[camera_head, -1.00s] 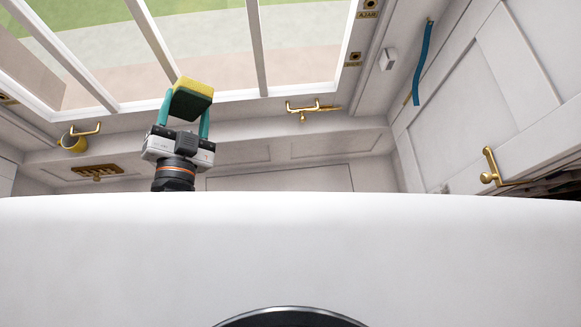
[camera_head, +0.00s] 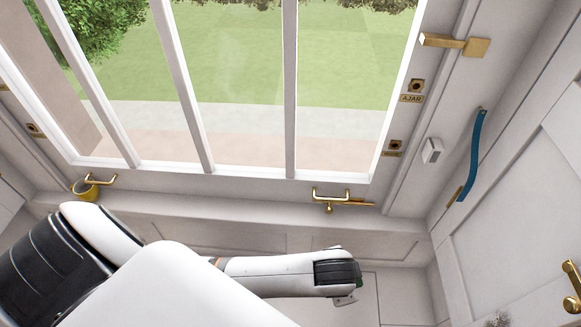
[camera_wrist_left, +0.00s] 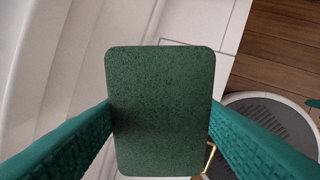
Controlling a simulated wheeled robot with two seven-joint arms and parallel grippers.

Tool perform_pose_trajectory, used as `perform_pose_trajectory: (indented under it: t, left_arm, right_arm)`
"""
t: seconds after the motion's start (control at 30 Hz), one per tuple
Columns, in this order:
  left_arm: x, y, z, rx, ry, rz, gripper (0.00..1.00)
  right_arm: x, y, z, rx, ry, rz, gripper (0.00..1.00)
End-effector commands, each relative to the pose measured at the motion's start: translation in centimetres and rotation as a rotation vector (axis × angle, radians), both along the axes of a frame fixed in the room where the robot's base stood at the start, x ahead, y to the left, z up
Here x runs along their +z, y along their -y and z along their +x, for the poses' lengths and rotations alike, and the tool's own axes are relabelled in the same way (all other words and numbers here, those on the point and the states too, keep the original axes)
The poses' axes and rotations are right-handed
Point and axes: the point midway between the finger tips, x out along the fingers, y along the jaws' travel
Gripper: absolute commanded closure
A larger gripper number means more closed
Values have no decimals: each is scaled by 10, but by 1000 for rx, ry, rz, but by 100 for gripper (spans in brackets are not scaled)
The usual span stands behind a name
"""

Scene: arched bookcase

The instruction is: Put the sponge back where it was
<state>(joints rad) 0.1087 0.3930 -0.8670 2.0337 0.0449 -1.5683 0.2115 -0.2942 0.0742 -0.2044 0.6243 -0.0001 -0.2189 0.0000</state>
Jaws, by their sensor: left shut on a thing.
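The sponge (camera_wrist_left: 160,75) shows its dark green face in the left wrist view, filling the middle. My left gripper (camera_wrist_left: 160,125) is shut on it, with one teal finger pressed to each side. In the head view my left arm reaches in from the left and stretches to the right below the window. Its dark-capped end (camera_head: 337,274) hides the fingers, and the sponge cannot be made out there. My right gripper is not in view.
A barred window (camera_head: 240,90) stands above a pale ledge (camera_head: 260,225). The left wrist view shows wooden floor (camera_wrist_left: 285,45) and a round grey disc (camera_wrist_left: 265,115).

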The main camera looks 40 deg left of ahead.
Motion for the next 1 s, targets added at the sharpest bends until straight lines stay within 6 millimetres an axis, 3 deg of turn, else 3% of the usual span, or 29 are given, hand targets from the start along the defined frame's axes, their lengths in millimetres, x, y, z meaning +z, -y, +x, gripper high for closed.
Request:
perform_pose_trajectory:
  t: [0.03,0.1,0.2,0.33,0.5,0.7,1.0]
  left_arm:
    - [-32,-18,-8,20,-78,17,61]
    - [-57,-38,-22,45,-176,14,61]
    - [-80,-67,-39,71,-276,6,61]
    - [-93,-90,-51,87,-343,-6,61]
    - [-113,-98,-57,93,-370,-14,61]
    - [-148,-98,-57,91,-368,-14,61]
    - [-183,-97,-57,91,-368,-15,61]
  right_arm:
    - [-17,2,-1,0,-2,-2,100]
    - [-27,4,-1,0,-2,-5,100]
    - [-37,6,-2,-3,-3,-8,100]
    - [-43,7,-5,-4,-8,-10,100]
    - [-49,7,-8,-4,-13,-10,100]
    - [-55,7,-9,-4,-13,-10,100]
    - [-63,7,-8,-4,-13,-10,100]
